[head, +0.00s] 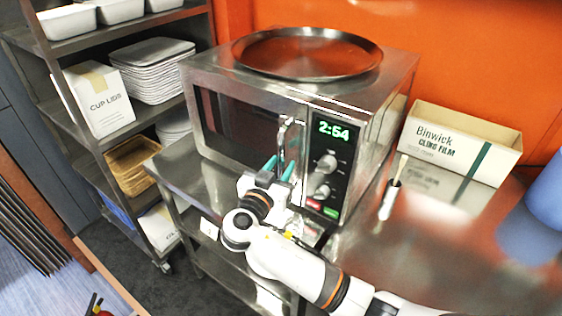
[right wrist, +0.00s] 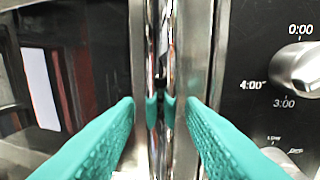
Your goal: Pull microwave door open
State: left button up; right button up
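The silver microwave (head: 250,110) stands on a steel counter, and its dark-windowed door (head: 235,125) looks shut. The upright chrome door handle (head: 282,135) is beside the control panel, which reads 2:54. My right gripper (head: 279,168) is at the lower part of the handle. In the right wrist view, its teal fingers (right wrist: 160,108) are spread on either side of the handle (right wrist: 160,60), with a gap on each side. The fingers mirror in the chrome. Whether the tips reach past the bar is hard to tell. My left gripper is not in view.
A round metal tray (head: 307,75) lies on top of the microwave. A cling film box (head: 460,145) and a light-handled utensil (head: 392,190) are on the counter to the right. A shelf rack (head: 95,135) with plates and a cup-lid box stands left, near the door's side.

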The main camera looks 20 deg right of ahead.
jog(key=shift+w+d, duration=0.25)
jog(key=shift+d, duration=0.05)
grip_shut()
